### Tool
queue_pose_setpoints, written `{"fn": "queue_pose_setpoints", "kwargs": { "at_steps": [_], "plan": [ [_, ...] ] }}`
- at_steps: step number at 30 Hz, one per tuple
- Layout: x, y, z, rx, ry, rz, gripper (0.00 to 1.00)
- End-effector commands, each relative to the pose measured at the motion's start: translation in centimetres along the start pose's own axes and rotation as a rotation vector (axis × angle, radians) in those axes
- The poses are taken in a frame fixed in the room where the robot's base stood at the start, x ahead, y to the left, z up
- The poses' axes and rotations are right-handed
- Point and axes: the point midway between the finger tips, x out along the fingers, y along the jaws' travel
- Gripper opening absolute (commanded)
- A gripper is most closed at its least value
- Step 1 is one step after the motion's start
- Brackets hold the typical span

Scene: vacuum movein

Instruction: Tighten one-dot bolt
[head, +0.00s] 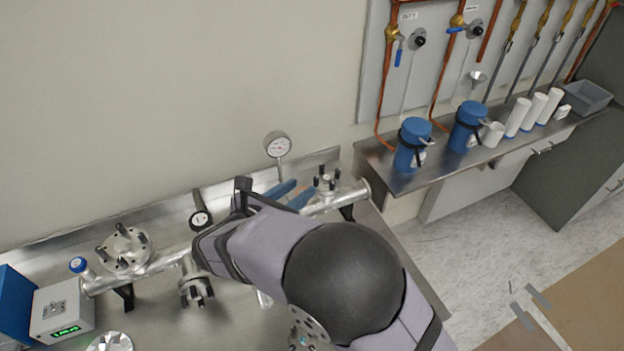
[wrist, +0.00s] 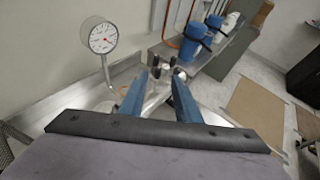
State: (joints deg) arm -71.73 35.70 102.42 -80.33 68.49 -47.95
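A metal pipe flange (head: 326,187) with several upright dark bolts stands at the right end of the pipework. Its bolts (wrist: 174,69) show just beyond my fingertips in the wrist view. Dot marks are too small to read, so I cannot tell which bolt is the one-dot bolt. My gripper (head: 304,187) has two blue fingers, spread apart beside the flange's left. In the wrist view my gripper (wrist: 160,76) is open, with metal pipework showing between the fingers and no bolt clearly held. My arm hides part of the pipe and bench.
A dial gauge (head: 277,145) rises close behind my fingers. A larger bolted flange (head: 124,249), a lower bolted port (head: 195,289) and a grey box with green display (head: 62,312) stand left. A shelf (head: 385,177) with blue flasks (head: 411,146) is right.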

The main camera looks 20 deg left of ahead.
Motion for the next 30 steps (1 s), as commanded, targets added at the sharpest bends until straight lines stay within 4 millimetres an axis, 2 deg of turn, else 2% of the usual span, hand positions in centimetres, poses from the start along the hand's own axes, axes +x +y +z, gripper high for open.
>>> {"fn": "queue_pose_setpoints", "kwargs": {
  "at_steps": [11, 24, 30],
  "plan": [
    [0.7, 0.1, -0.1, 0.046, 0.006, 0.003, 0.30],
    [5.9, 0.1, 0.0, 0.045, 0.006, 0.001, 0.30],
    [7.2, 0.1, -0.1, 0.044, 0.006, 0.003, 0.30]
  ]
}}
